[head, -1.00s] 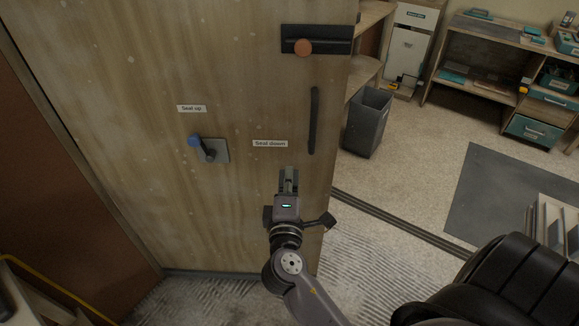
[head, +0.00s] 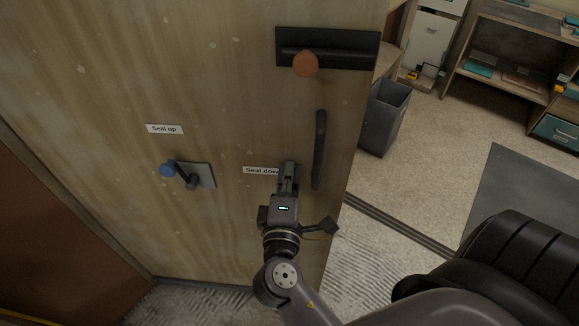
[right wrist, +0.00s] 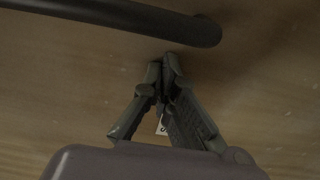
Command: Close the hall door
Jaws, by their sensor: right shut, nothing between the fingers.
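The hall door (head: 240,110) is a wooden panel standing open, filling the left and middle of the head view. It carries a dark vertical pull handle (head: 319,150) near its right edge. A lever with a blue knob (head: 168,169) sits on a grey plate, below a "Seal up" label (head: 164,129). A "Seal down" label (head: 260,170) is partly hidden by my right gripper (head: 288,165). That gripper is shut and empty, at the door face just left of the handle's lower part. In the right wrist view its fingertips (right wrist: 166,62) meet close to the wood; contact is unclear. My left gripper is out of view.
A dark bar with an orange knob (head: 305,63) is at the door's top right. A floor track (head: 400,226) runs right of the door. A grey bin (head: 385,117) and shelves (head: 500,70) stand beyond. Carpet between is open.

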